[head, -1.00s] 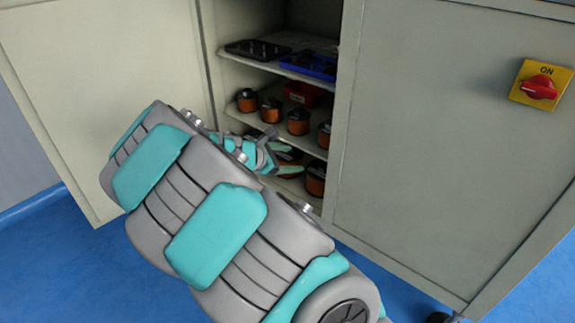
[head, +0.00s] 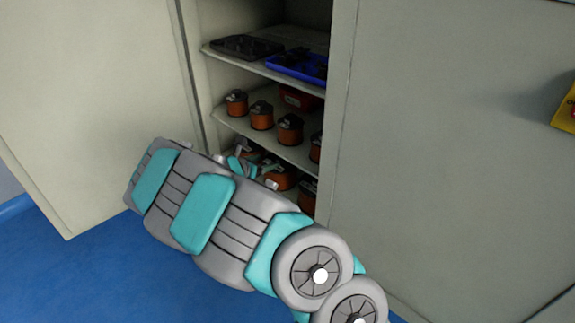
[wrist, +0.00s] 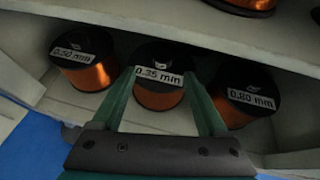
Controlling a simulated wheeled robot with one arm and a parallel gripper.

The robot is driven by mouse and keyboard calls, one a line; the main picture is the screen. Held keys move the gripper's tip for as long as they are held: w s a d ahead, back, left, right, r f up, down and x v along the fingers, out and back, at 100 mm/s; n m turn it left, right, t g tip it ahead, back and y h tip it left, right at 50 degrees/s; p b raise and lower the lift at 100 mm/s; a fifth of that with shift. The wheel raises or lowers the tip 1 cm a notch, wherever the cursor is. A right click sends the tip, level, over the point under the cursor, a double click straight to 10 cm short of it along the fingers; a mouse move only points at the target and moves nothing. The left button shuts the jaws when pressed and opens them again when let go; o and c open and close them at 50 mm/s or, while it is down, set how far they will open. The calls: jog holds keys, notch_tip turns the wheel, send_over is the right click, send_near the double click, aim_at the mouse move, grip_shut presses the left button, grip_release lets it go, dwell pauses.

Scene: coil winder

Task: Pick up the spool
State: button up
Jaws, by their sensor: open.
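Several spools of copper-coloured wire with dark ends stand on the cabinet shelves. In the wrist view, three stand on the lower shelf: a spool labelled 0.50 mm (wrist: 85,58) at left, one labelled 0.35 mm (wrist: 158,78) in the middle, and one labelled 0.80 mm (wrist: 243,97) at right. My gripper (wrist: 165,75) is open, its green fingers pointing at the 0.35 mm spool, one to either side in the picture. I cannot tell whether they touch it. In the head view my gripper (head: 262,170) is at the lower shelf, partly hidden by my arm.
The open cabinet has an upper shelf with a black tray (head: 247,46) and a blue tray (head: 297,66). The middle shelf (head: 232,121) holds more spools and a red bin (head: 300,98). Cabinet panels (head: 430,150) flank the opening. Blue floor (head: 90,265) lies clear at left.

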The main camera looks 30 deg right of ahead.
aim_at(279, 158)
jog(key=b+x, duration=0.1)
jog(key=x, duration=0.5)
jog(key=shift+d+f+b, duration=0.1)
jog(key=shift+d+b, duration=0.2)
jog(key=shift+d, duration=0.1)
jog(key=shift+w+d+f, duration=0.2)
jog(key=shift+w+d, duration=0.1)
jog(key=shift+d, duration=0.15)
jog(key=shift+c, duration=0.3)
grip_shut()
dwell(0.5)
